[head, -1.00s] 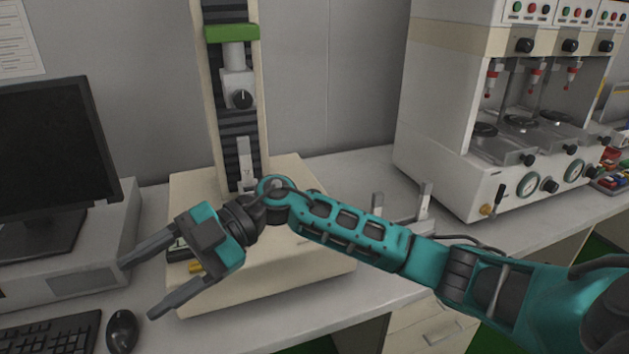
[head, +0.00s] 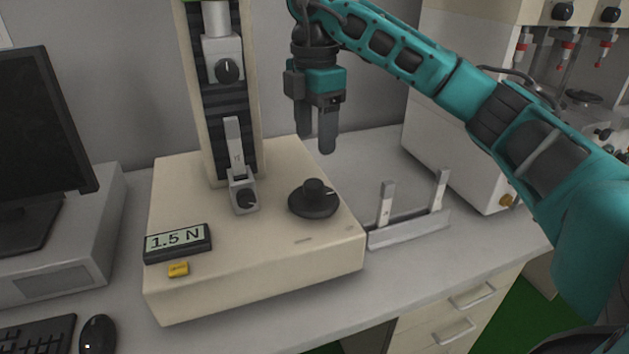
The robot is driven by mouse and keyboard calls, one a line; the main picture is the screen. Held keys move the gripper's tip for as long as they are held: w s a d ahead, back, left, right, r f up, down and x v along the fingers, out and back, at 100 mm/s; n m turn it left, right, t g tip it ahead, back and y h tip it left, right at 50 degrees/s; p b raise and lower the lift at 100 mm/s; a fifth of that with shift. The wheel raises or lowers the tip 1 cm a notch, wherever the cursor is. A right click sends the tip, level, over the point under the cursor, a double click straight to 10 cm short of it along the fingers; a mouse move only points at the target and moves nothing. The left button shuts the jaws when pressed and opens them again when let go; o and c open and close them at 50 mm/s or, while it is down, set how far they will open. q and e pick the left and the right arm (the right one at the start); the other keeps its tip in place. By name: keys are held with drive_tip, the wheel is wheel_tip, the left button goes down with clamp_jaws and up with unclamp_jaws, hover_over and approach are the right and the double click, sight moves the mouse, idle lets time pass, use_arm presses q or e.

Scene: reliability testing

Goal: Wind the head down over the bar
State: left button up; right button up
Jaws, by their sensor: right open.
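The test stand has a cream base (head: 200,290) and a dark ribbed column. Its head (head: 222,55), a grey block with a black knob, sits high on the column. A light grey upright bar (head: 233,140) stands below the head, in a lower clamp (head: 242,195) with its own dark knob; a clear gap separates bar and head. A black round handwheel (head: 314,200) with a raised knob lies on the base, right of the clamp. My right gripper (head: 316,142) is open and empty, fingers pointing down, above the handwheel and apart from it. My left gripper is out of view.
A display (head: 178,243) reads 1.5 N, with a yellow button (head: 178,269) below it. A grey rack with two uprights (head: 408,230) stands right of the base. A monitor (head: 40,140) is at left; a large machine (head: 450,130) stands behind my right arm.

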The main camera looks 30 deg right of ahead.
sight(314, 182)
wheel_tip(314, 182, down, 9)
drive_tip(key=shift+f+b, duration=0.2)
drive_tip(key=shift+b, duration=1)
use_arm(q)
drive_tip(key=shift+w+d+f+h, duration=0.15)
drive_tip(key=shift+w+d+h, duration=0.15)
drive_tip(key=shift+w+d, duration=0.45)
use_arm(e)
drive_tip(key=shift+f, duration=0.35)
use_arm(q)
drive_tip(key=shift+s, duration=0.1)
use_arm(e)
drive_tip(key=c, duration=0.7)
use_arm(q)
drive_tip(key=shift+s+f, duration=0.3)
use_arm(e)
drive_tip(key=c, duration=0.4)
